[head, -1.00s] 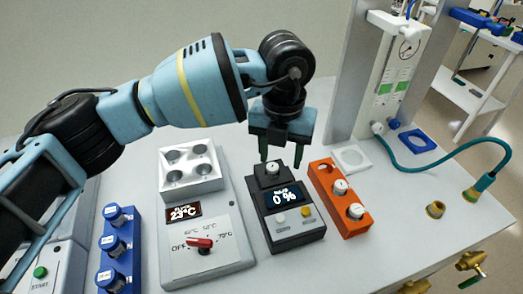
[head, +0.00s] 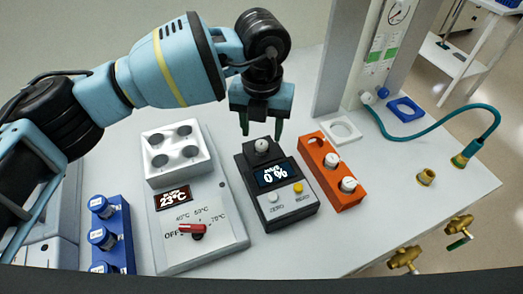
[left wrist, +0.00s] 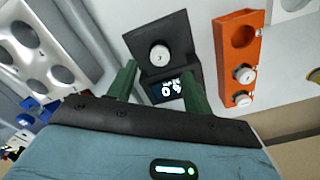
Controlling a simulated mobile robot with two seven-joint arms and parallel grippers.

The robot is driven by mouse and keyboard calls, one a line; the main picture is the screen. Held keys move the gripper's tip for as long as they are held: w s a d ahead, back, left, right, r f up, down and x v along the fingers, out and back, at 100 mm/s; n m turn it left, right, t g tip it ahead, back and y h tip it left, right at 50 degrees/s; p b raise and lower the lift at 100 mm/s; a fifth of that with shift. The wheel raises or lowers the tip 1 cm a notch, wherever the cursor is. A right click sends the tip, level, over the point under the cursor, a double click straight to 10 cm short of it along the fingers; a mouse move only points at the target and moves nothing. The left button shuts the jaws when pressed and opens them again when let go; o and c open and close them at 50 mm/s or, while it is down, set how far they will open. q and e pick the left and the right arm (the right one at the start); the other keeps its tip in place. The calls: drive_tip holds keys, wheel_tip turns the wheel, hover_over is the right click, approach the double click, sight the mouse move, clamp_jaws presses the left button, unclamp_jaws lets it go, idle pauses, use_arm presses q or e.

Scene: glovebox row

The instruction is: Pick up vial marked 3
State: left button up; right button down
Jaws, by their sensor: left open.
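A white-capped vial (head: 262,145) stands upright in the top of the dark device with the "0 %" display (head: 269,176). It also shows in the left wrist view (left wrist: 160,55). Two more white-capped vials, a middle one (head: 331,161) and a front one (head: 348,184), stand in the orange rack (head: 318,180), whose far hole is empty. I cannot read a number on any cap. My left gripper (head: 262,128) is open and empty, pointing down just above the vial in the dark device. In the left wrist view its fingers (left wrist: 158,76) frame that device. My right gripper is not in view.
A white heater block (head: 177,152) with empty wells and a red knob stands left of the device. A blue rack (head: 118,220) with blue-capped vials is further left. A teal hose (head: 430,134) and brass valves (head: 403,258) lie to the right.

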sight(261, 144)
use_arm(q)
drive_tip(key=f, duration=0.4)
drive_tip(key=shift+w+f, duration=0.2)
drive_tip(key=shift+f, duration=0.2)
clamp_jaws()
wheel_tip(261, 144, up, 10)
idle(0.4)
